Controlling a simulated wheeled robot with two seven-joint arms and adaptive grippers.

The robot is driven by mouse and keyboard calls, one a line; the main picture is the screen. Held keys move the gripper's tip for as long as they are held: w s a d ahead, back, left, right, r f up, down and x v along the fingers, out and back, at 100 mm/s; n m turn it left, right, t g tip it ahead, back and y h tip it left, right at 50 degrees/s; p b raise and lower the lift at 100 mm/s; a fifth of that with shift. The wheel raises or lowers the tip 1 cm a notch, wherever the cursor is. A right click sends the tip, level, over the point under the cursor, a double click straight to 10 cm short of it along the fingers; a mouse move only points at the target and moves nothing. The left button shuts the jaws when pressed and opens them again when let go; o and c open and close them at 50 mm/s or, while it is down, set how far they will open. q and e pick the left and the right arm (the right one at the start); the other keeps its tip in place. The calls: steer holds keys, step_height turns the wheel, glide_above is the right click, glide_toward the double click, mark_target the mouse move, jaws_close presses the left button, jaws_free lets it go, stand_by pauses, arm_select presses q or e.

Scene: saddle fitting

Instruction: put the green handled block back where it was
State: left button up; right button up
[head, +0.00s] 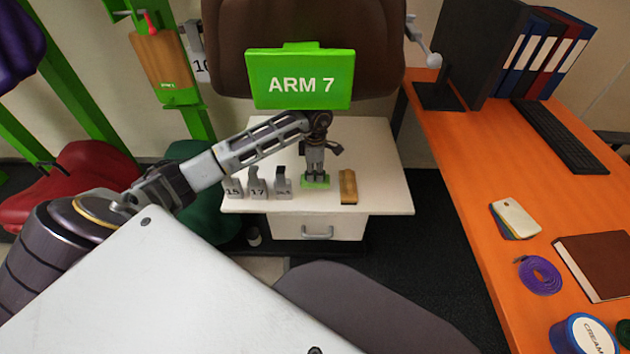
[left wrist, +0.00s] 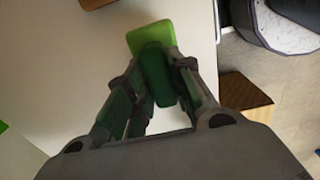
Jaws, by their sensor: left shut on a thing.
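The green handled block (head: 315,183) is at the white cabinet top, with its green base showing below my left gripper (head: 315,172). In the left wrist view, its bright green base (left wrist: 150,36) and darker green handle (left wrist: 153,72) show between the fingers of my left gripper (left wrist: 156,85). The left gripper points down and is shut on the handle. I cannot tell whether the base touches the surface. My right gripper is not in view.
The white cabinet top (head: 385,190) also holds several grey numbered blocks (head: 257,184) to the left and a brown block (head: 348,187) to the right. An orange desk (head: 460,170) is at the right.

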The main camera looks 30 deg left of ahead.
mark_target(315, 180)
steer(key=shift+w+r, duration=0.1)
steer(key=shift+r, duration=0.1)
arm_select(q)
steer(key=shift+f, duration=0.1)
steer(key=shift+f, duration=0.15)
step_height(315, 180, down, 3)
steer(key=shift+r+b, duration=0.2)
steer(key=shift+b, duration=0.1)
steer(key=shift+f, duration=0.35)
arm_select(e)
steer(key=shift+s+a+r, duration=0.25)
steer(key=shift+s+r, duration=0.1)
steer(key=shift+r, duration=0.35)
arm_select(q)
steer(key=shift+f, duration=0.1)
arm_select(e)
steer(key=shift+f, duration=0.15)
